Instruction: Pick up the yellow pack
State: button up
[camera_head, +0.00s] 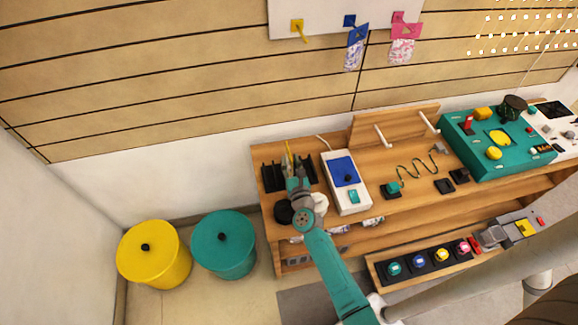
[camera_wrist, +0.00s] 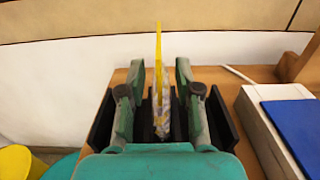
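The yellow pack (camera_wrist: 158,85) stands upright and is seen nearly edge-on in the wrist view, with a thin yellow top and a pale, patterned lower part. It is between black holder walls (camera_wrist: 102,122) on the wooden bench. In the head view only its yellow upper edge (camera_head: 287,148) shows behind my arm. My gripper (camera_wrist: 161,78) is open, with one green finger on each side of the pack. Gaps show between the fingers and the pack. The pack's lowest part is hidden by my gripper's body.
A white box with a blue panel (camera_head: 343,169) stands right of the holder. The bench (camera_head: 410,205) also carries a wavy wire and a teal console (camera_head: 490,160). Yellow (camera_head: 150,262) and teal (camera_head: 222,252) bins stand left on the floor. Blue (camera_head: 356,38) and pink (camera_head: 404,42) packs hang on the wall.

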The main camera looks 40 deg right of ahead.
jog(key=shift+x, duration=1.25)
jog(key=shift+c, duration=0.2)
grip_shut()
jog(key=shift+r, duration=0.2)
jog(key=shift+r, duration=4.8)
